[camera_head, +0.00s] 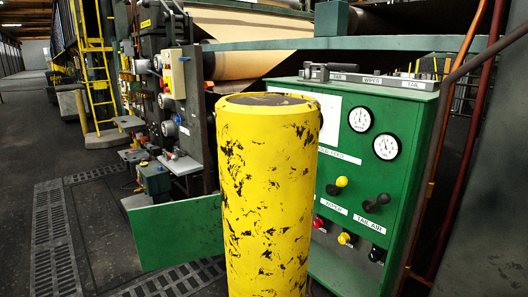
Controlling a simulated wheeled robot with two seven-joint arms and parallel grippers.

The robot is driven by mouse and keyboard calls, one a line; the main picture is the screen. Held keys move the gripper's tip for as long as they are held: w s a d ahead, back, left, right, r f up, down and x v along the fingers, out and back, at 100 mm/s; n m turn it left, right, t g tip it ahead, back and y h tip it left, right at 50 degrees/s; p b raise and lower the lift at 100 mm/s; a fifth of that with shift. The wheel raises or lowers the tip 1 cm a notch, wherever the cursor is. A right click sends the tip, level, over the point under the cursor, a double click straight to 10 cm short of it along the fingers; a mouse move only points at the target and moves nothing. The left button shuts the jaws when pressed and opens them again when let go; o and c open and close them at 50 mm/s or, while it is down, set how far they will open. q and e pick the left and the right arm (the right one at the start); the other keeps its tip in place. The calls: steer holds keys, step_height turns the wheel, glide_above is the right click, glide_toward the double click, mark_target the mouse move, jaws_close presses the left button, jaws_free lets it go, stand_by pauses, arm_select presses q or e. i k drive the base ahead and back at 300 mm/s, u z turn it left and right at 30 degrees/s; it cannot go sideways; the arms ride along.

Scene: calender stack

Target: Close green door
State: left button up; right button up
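A flat green panel (172,234), which looks like the green door, stands low to the left of the yellow post. It juts out to the left, apart from the front face of the green control cabinet (353,187), so it looks open. Its right edge, and any hinge there, is hidden behind the post. The cabinet carries two round gauges, a yellow-knobbed lever, a black-knobbed lever and several buttons. Neither of my grippers is in view.
A thick, scuffed yellow post (268,200) stands close in front, covering the cabinet's left part. Dark pipes (445,165) run along the right. Floor grating (52,245) and open dark floor lie left. Machinery with a yellow ladder (93,65) stands behind.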

mark_target(170, 233)
steer(key=k, duration=0.5)
steer(key=u, duration=1.45)
steer(key=i, duration=5.15)
steer(key=z, duration=4.1)
